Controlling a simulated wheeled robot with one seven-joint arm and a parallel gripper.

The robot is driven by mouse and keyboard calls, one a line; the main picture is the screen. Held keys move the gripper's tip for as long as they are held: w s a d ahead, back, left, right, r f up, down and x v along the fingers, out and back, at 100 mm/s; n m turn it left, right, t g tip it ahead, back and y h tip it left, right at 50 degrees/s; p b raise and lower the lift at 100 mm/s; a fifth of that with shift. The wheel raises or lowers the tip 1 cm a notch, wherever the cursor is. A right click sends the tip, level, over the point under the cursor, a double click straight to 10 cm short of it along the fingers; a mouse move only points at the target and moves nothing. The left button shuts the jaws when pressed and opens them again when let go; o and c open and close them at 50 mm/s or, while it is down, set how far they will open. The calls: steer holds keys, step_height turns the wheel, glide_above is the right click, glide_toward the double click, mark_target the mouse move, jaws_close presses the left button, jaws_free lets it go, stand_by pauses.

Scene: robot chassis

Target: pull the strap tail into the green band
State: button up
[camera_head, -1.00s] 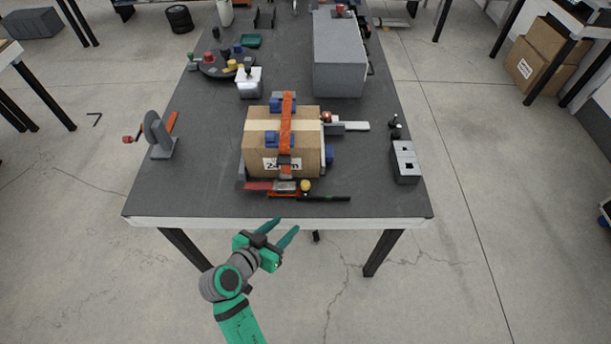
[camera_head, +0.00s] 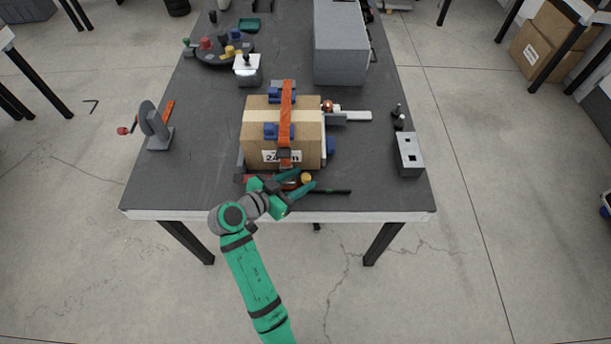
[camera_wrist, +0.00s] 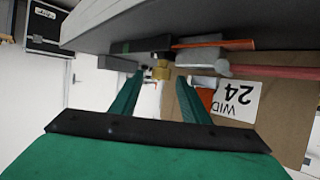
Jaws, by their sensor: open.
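A cardboard box (camera_head: 255,150) stands near the table's front edge with an orange strap (camera_head: 286,130) over it. The strap runs down the front face through a dark buckle (camera_head: 284,155); it also shows in the wrist view (camera_wrist: 205,97). A yellow block (camera_wrist: 161,71), probably the strap tail's end, sits beside this bar. My gripper (camera_head: 305,180) is open, its green fingers on either side of the yellow block's line. Contact cannot be told.
A red bar (camera_wrist: 280,72) and grey fittings (camera_wrist: 200,57) lie along the box's front. A grey slotted block (camera_head: 408,155) stands right, a red-handled crank (camera_head: 152,128) left. A large grey case (camera_head: 340,50) stands behind. The front left table top is clear.

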steer(key=shift+x, duration=1.45)
jaws_close()
steer(key=shift+w, duration=0.1)
